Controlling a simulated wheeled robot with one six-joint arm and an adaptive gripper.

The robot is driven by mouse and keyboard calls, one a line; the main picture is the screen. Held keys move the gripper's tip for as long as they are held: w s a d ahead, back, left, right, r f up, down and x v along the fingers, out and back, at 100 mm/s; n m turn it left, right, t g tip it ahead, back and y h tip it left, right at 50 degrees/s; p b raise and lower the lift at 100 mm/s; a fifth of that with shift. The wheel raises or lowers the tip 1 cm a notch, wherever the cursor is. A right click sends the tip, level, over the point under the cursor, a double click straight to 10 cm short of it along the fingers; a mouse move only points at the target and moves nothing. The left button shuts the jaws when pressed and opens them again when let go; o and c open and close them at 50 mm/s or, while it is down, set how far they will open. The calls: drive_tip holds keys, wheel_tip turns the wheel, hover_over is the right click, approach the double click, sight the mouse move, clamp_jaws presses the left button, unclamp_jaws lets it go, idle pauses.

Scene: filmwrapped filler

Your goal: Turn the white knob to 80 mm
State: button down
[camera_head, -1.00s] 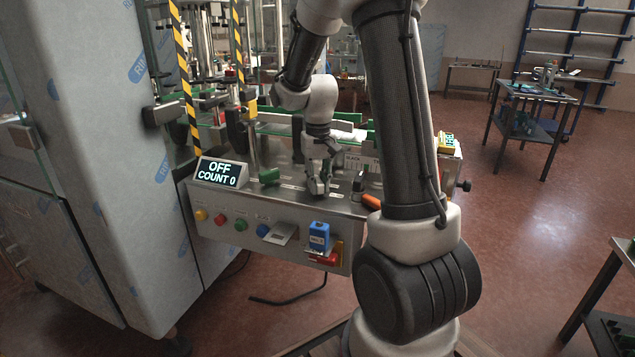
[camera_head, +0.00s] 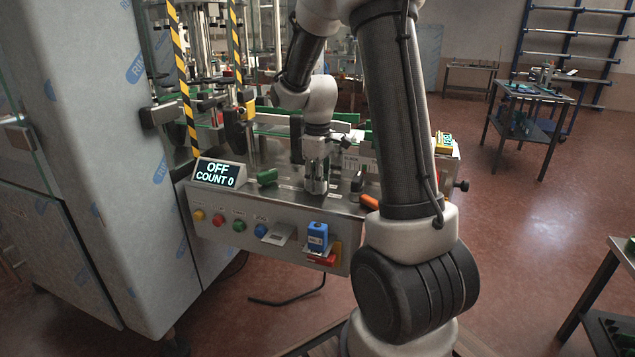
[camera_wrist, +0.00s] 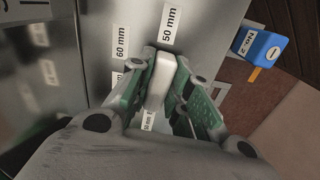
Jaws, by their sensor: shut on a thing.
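The white knob (camera_wrist: 160,78) sits between my gripper's two fingers in the wrist view. My gripper (camera_wrist: 162,92) is shut on it, with green pads on both sides. The knob's far end lies by the "50 mm" label (camera_wrist: 171,25). A "60 mm" label (camera_wrist: 121,42) is to its left. Other labels are partly hidden by the fingers, and no 80 mm label can be read. In the head view my gripper (camera_head: 317,190) points down onto the metal panel top (camera_head: 285,200); the knob is hidden there.
A display (camera_head: 218,173) reads "OFF COUNT 0". A green handle (camera_head: 267,177) and a black knob (camera_head: 357,182) stand on either side of my gripper. Coloured buttons (camera_head: 239,226) and a blue padlock-like block (camera_head: 318,237) are on the panel front.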

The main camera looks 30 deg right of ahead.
drive_tip(key=shift+w+n, duration=0.1)
drive_tip(key=shift+n, duration=0.4)
drive_tip(key=c, duration=1.3)
unclamp_jaws()
wheel_tip(320, 180, up, 12)
drive_tip(key=shift+r, duration=0.1)
